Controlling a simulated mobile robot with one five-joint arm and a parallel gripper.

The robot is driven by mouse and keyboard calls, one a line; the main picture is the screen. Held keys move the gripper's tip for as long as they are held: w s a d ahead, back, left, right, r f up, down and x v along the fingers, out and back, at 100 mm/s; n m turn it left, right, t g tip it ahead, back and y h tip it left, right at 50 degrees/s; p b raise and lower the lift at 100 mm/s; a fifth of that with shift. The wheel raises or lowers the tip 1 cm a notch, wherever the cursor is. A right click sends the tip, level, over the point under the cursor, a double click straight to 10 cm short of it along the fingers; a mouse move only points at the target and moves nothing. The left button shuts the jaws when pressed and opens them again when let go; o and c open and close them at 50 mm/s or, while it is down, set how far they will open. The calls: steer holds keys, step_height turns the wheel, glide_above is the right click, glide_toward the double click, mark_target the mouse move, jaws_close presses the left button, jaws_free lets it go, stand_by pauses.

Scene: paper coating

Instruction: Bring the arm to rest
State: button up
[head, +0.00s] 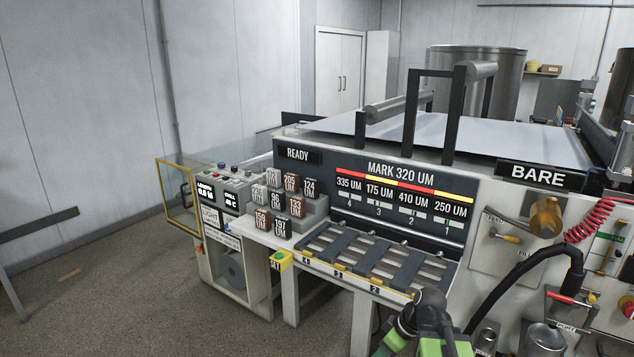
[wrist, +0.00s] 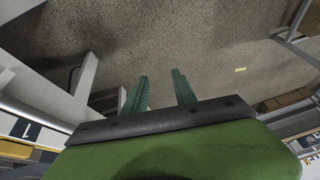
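My gripper (wrist: 160,80) shows in the wrist view with its two green fingers apart and nothing between them. It hangs over bare speckled floor, with a pale machine leg (wrist: 87,82) to its left. In the head view, the green and dark parts of my arm (head: 432,335) show at the bottom, in front of the slotted rack (head: 372,262). The fingertips cannot be made out there.
The coating machine's panel (head: 400,190) reads READY and MARK 320 UM. Several labelled blocks (head: 275,205) stand on a stepped holder left of the rack. A black hose (head: 520,268) and red coiled cable (head: 590,215) are at right.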

steer(key=s+a+m+g+h, duration=0.1)
steer(key=s+a, duration=0.1)
steer(key=a, duration=0.4)
steer(key=d+m+h, duration=0.1)
steer(key=m, duration=0.1)
steer(key=s+d+m+g+h, duration=0.1)
steer(key=m, duration=0.2)
steer(key=d+f+m+h, duration=0.1)
steer(key=m, duration=0.2)
steer(key=shift+s+d+p, duration=0.15)
steer(key=shift+s+p, duration=0.2)
